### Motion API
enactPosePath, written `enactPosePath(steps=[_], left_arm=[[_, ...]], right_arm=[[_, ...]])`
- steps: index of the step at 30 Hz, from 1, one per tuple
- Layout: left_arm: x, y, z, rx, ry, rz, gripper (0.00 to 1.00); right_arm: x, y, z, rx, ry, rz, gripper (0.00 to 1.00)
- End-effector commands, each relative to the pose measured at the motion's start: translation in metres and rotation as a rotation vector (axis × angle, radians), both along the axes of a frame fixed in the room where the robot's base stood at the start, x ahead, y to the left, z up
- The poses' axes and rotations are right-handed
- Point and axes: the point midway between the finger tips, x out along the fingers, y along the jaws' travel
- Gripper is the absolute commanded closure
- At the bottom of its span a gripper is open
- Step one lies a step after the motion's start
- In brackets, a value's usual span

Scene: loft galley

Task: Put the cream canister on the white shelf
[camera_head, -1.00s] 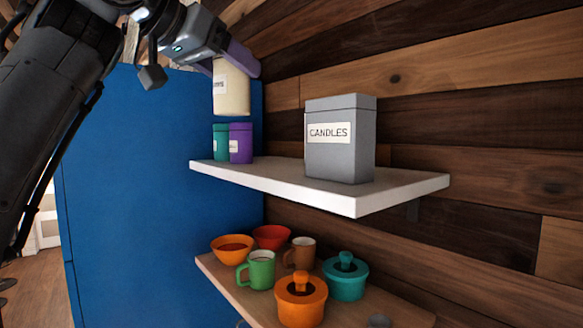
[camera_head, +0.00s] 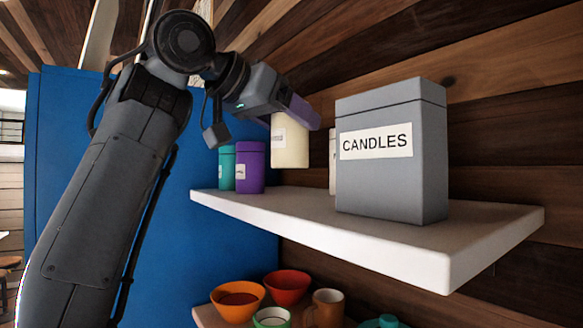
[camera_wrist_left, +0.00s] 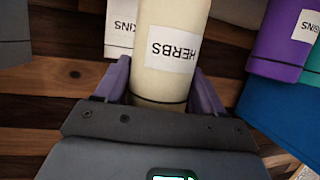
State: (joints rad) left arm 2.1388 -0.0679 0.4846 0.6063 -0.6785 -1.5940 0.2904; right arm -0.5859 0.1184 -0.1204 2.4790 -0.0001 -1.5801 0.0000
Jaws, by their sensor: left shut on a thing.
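The cream canister (camera_head: 290,142) is upright in the head view, with its base a little above the white shelf (camera_head: 300,215). My left gripper (camera_head: 294,112) is shut on its upper part. In the left wrist view the canister (camera_wrist_left: 172,75) sits between the purple fingers (camera_wrist_left: 160,90), and its label reads HERBS upside down. My right gripper is not in view.
A big grey CANDLES box (camera_head: 390,165) stands on the shelf front right. A white canister (camera_head: 332,160) is partly hidden behind it. Purple (camera_head: 250,167) and teal (camera_head: 226,167) canisters stand at the left end. Bowls and mugs (camera_head: 270,317) are on the lower shelf.

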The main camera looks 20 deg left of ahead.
Motion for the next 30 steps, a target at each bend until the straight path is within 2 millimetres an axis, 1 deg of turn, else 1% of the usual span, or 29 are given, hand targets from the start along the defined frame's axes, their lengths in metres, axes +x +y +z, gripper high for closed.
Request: enactPosePath(steps=[1, 5, 9, 13, 16, 24, 30], left_arm=[[0.000, -0.001, -0.005, 0.000, -0.001, -0.001, 0.69], [0.000, -0.001, -0.012, 0.000, -0.001, -0.002, 0.69], [0.000, 0.000, -0.031, 0.000, -0.001, -0.001, 0.69], [0.000, -0.001, -0.044, 0.000, -0.001, -0.001, 0.69], [0.000, 0.000, -0.048, -0.001, -0.002, -0.001, 0.69], [0.000, 0.000, -0.048, 0.000, -0.001, 0.000, 0.69], [0.000, 0.000, -0.054, 0.000, -0.001, 0.000, 0.69]], right_arm=[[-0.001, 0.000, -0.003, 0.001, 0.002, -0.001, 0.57], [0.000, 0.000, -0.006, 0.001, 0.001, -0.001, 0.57], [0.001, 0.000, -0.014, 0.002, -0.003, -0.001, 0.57], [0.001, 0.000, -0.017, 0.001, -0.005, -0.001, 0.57], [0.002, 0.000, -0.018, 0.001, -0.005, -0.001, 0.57], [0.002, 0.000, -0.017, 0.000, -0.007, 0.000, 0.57], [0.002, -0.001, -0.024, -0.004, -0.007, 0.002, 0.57]])
